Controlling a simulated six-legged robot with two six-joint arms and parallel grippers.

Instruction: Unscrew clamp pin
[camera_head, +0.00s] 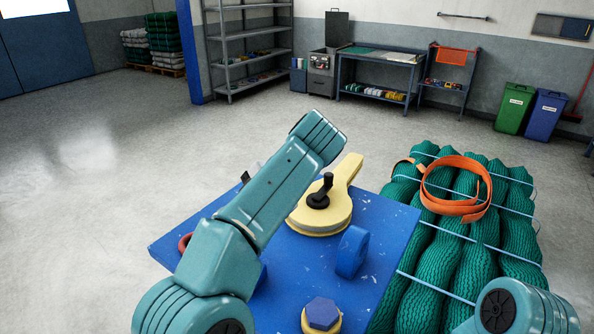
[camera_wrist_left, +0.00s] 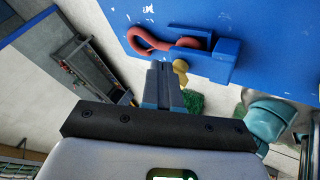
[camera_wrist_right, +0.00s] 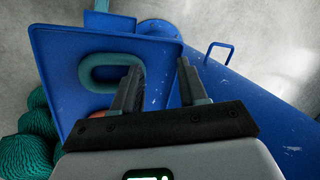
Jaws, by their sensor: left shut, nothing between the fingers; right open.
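A blue panel (camera_head: 385,225) carries a yellow clamp-like part (camera_head: 330,215) with a black knob (camera_head: 319,196) on top; I cannot tell which piece is the clamp pin. In the left wrist view my left gripper (camera_wrist_left: 166,68) is shut and empty. Its tips are just below a red hook (camera_wrist_left: 150,40) set in a blue bracket (camera_wrist_left: 215,62). A small yellow round piece (camera_wrist_left: 181,67) shows beside the tips; contact cannot be told. My right gripper (camera_wrist_right: 162,75) is open and empty, near a teal oval ring (camera_wrist_right: 100,60) on a blue plate. Neither gripper's fingers show clearly in the head view.
A yellow piece with a blue hexagonal top (camera_head: 322,314) and a blue lug (camera_head: 352,250) stand on the panel. Bundled green nets (camera_head: 455,255) with an orange strap (camera_head: 480,205) lie to the right. Shelves (camera_head: 250,55) and a bench (camera_head: 380,60) stand far back. Floor at left is clear.

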